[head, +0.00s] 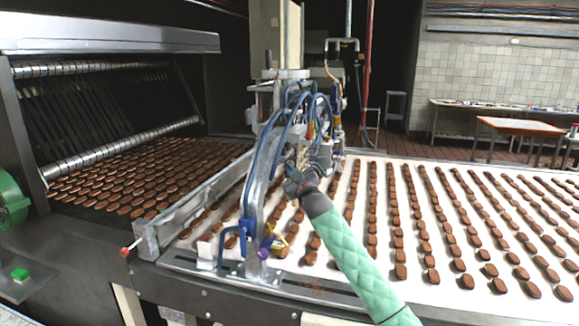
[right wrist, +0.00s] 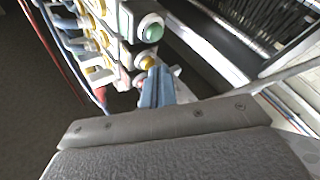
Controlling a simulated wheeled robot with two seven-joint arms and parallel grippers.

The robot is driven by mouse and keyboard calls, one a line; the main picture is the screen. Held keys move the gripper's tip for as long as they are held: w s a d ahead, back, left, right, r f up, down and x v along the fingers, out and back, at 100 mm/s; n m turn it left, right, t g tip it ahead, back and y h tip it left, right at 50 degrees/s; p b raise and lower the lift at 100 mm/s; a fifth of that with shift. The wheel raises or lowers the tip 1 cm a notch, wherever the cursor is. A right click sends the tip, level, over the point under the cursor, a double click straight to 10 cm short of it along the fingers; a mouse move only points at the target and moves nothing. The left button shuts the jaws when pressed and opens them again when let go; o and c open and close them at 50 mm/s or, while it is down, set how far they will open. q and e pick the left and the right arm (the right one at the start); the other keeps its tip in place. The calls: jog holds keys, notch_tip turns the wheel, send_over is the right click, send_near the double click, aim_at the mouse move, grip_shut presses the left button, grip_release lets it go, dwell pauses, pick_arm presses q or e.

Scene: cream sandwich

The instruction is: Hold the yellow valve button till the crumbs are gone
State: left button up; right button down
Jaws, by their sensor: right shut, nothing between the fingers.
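My right gripper (head: 293,172) reaches up to the depositor machine (head: 285,105) over the belt, its arm in a mint quilted sleeve. In the right wrist view its blue fingers (right wrist: 158,84) are together and empty. Their tips are at or just under a round yellow button (right wrist: 146,62) on a grey control block; I cannot tell whether they touch or press it. A green button (right wrist: 152,31) sits above it. The yellow button cannot be made out in the head view. Small reddish-brown specks, possibly crumbs, (head: 317,289) lie on the front edge of the belt frame. My left gripper is not in view.
Rows of brown biscuits lie on the white belt (head: 440,287) and on the dark infeed (head: 120,180) at left. Blue hoses (head: 262,150) and a metal post stand left of my right gripper. An orange-topped table (head: 520,126) is far back right.

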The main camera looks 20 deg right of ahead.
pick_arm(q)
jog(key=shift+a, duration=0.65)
pick_arm(e)
jog(key=shift+w+d, duration=0.15)
jog(key=shift+w, duration=0.1)
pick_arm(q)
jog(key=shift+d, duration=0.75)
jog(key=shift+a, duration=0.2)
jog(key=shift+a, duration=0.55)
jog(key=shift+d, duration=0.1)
